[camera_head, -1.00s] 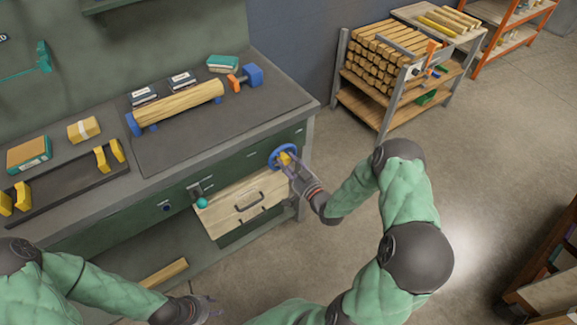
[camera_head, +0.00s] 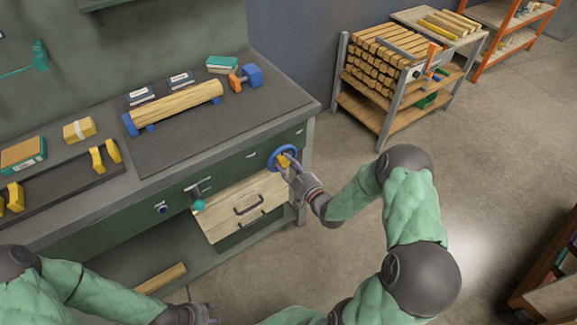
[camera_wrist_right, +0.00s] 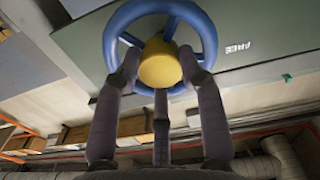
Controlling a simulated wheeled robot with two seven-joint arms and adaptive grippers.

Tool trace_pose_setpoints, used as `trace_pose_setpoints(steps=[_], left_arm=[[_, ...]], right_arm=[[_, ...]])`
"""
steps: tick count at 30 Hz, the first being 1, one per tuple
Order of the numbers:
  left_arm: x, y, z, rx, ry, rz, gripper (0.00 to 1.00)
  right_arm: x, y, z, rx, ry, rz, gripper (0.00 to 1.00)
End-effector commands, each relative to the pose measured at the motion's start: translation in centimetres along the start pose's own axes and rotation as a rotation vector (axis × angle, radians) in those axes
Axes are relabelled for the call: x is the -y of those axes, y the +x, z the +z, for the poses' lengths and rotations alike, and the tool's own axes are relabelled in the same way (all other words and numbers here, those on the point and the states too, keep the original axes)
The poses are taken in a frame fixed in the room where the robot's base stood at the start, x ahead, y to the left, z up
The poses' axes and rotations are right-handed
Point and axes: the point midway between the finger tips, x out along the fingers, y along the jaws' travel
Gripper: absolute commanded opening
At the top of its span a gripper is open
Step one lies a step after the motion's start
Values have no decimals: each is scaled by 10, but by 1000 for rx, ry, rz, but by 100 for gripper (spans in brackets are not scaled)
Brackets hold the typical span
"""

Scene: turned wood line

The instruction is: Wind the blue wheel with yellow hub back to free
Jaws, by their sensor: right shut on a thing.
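The blue wheel (camera_head: 274,158) with its yellow hub (camera_head: 284,160) is mounted on the green front of the workbench, near its right corner. It also shows large in the right wrist view as a blue rim (camera_wrist_right: 205,35) with spokes around the yellow hub (camera_wrist_right: 160,66). My right gripper (camera_head: 289,166) is at the wheel, its fingers shut around the hub; in the wrist view the fingers (camera_wrist_right: 160,85) reach up to the hub and spokes. My left gripper (camera_head: 212,318) is low at the bottom edge, mostly cut off, away from the wheel; its jaw state is unclear.
A turned wooden cylinder (camera_head: 178,105) lies on blue supports on the bench (camera_head: 240,135). A wood rack (camera_head: 385,135) stands behind right. Floor between is clear.

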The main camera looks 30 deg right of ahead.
Motion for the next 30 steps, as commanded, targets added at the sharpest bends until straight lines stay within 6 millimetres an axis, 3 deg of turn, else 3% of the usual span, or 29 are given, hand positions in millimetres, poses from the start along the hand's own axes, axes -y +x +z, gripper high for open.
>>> trace_pose_setpoints(steps=[14,15,17,30], left_arm=[[0,0,0,0,0,0,40],[0,0,0,0,0,0,40],[0,0,0,0,0,0,40],[0,0,0,0,0,0,40]], right_arm=[[0,0,0,0,-12,-1,7],[1,0,0,0,-12,-1,51],[1,0,0,0,-12,-1,64],[0,-7,0,1,-11,-1,64]])
